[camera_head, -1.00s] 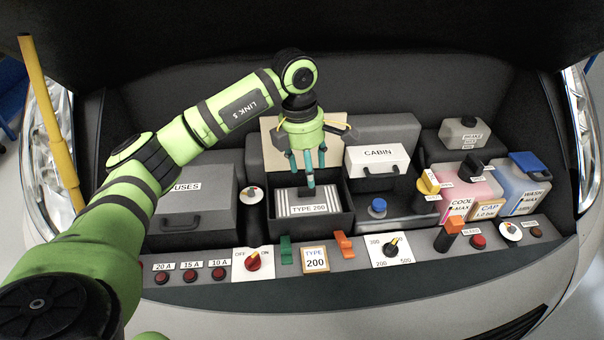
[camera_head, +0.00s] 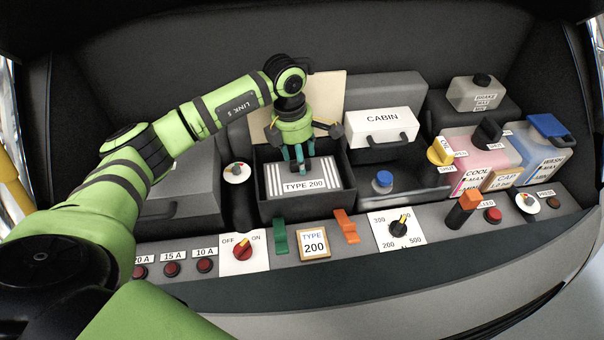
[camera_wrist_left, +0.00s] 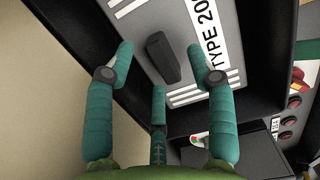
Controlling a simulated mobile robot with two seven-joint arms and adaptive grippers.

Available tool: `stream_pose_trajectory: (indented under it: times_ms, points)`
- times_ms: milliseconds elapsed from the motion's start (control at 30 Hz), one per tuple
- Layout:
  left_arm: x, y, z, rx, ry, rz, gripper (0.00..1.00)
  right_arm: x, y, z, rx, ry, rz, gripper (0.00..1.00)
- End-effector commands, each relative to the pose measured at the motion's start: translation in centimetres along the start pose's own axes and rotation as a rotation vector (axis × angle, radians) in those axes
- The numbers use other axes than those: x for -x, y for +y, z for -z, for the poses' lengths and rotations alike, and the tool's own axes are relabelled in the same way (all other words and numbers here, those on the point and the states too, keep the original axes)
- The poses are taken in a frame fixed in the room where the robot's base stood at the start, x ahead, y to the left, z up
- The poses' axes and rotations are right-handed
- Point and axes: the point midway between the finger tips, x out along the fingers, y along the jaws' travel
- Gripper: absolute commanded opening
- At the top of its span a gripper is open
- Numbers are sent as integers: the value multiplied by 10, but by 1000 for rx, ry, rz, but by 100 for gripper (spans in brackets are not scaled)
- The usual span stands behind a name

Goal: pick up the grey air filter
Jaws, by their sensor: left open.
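The grey air filter (camera_head: 284,182) has white pleat stripes and a white "TYPE 200" label, and lies in an open black box (camera_head: 346,192). In the left wrist view the filter (camera_wrist_left: 185,22) fills the upper middle, with a dark upright handle (camera_wrist_left: 160,52) on its top. My left gripper (camera_head: 301,166) points down over the filter, its teal fingers apart. In the left wrist view the open left gripper (camera_wrist_left: 160,60) has fingers on both sides of the handle and a third below it; I cannot tell whether any touches. My right gripper is not in view.
A tan panel (camera_head: 326,92) stands behind the box. The white "CABIN" box (camera_head: 381,123) is to its right, the grey fuse box (camera_head: 180,182) to its left. In front is a panel with switches and a "TYPE 200" card (camera_head: 314,243). Fluid tanks (camera_head: 484,167) stand at right.

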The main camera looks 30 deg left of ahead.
Motion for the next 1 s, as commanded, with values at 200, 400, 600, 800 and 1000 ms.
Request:
stream_pose_trajectory:
  times_ms: [200,400,600,800,1000]
  points:
    - [-8,0,0,-1,0,0,56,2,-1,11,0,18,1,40]
    - [-8,0,0,-1,1,0,12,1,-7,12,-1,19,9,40]
    - [-7,0,0,-1,0,0,0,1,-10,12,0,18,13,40]
    - [-5,0,0,-1,-1,-1,0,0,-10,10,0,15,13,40]
    - [22,1,-4,-4,-5,-6,0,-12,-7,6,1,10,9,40]
